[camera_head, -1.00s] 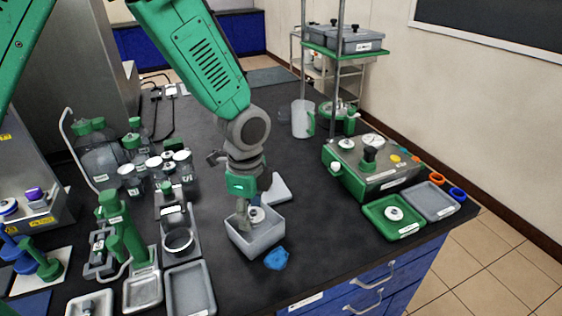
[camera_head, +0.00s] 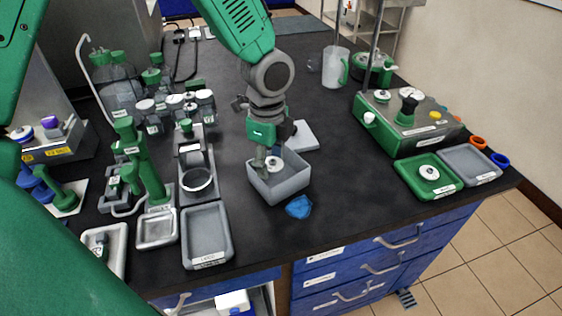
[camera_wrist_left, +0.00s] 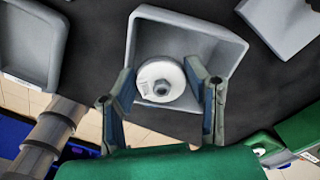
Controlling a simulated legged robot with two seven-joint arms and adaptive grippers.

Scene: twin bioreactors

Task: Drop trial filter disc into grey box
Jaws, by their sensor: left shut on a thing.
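The grey box (camera_head: 281,188) is open-topped and stands on the black bench; it also shows in the left wrist view (camera_wrist_left: 222,50). My left gripper (camera_head: 266,165) points down at the box's mouth. The white trial filter disc (camera_wrist_left: 160,82), with a grey hub in its middle, lies between my left fingers (camera_wrist_left: 168,92), which are shut on it. In the head view the disc (camera_head: 275,163) shows within the box's outline. Whether it touches the box floor I cannot tell. My right gripper is not in view.
A blue crumpled item (camera_head: 299,207) lies just in front of the box. A grey tray (camera_head: 207,240) is to the left, and a green tray (camera_head: 411,172) with another white disc is to the right. A flat grey piece (camera_head: 304,137) lies behind the box.

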